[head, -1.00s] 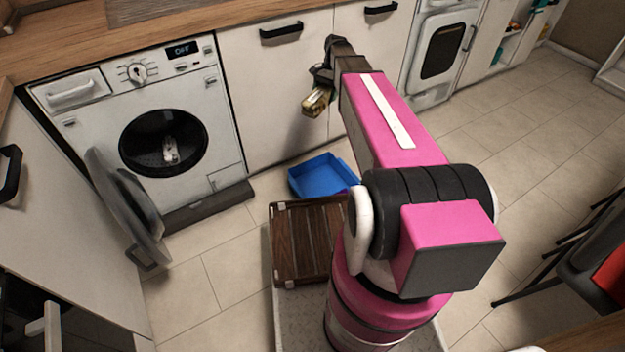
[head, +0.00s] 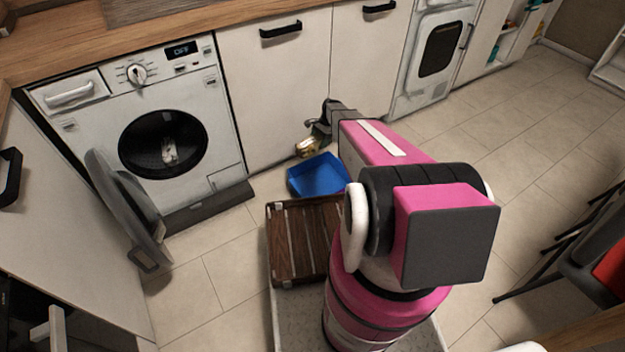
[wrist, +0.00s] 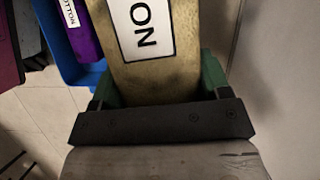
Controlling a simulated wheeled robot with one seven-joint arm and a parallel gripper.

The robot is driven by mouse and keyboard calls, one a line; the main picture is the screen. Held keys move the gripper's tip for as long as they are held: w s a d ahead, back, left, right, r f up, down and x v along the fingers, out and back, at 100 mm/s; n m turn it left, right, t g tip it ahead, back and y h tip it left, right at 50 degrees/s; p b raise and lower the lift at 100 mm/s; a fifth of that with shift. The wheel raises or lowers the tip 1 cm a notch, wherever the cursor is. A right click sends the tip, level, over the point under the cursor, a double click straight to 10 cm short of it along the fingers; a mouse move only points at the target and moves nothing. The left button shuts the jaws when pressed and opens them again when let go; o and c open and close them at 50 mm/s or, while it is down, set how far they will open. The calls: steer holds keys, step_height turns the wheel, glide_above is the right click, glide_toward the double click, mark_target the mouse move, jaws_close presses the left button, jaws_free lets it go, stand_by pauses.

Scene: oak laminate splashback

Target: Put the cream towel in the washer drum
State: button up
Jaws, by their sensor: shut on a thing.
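My gripper (head: 318,131) is low in front of the white cupboard, just behind the blue tray. It is shut on a yellowish-tan piece (head: 308,147) with a white label ending in "ON". The wrist view shows this piece (wrist: 150,75) between the green fingers (wrist: 160,92). I cannot tell whether it is the cream towel. The washer (head: 140,120) stands at the left with its round door (head: 125,205) swung open. A small pale thing (head: 169,150) shows in the dark drum (head: 140,150); I cannot tell what it is.
The blue tray (head: 316,178) stands on the floor below my gripper. A purple labelled thing (wrist: 82,28) is near it in the wrist view, with a dark red thing (wrist: 8,60) at the left edge. A brown slatted crate (head: 300,240) is nearer. Floor before the washer is clear.

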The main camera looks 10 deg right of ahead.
steer(key=shift+m+t, duration=0.3)
steer(key=shift+m, duration=0.5)
step_height(320, 180, down, 23)
steer(key=shift+s+r, duration=0.1)
steer(key=shift+f, duration=0.2)
steer(key=o, duration=0.7)
steer(key=shift+o, duration=0.2)
steer(key=v, duration=1.2)
steer(key=s+a+r+n+h, duration=0.2)
steer(key=s+r+n, duration=0.4)
steer(key=s+r, duration=0.8)
steer(key=s+a+r+n+t+h, duration=0.1)
steer(key=s+a+r+n, duration=0.4)
steer(key=s+r, duration=1)
step_height(320, 180, up, 10)
steer(key=n+h, duration=0.1)
steer(key=n, duration=0.1)
steer(key=shift+s+f+n+t, duration=0.15)
steer(key=shift+f+n+t, duration=0.1)
steer(key=shift+n+t, duration=0.05)
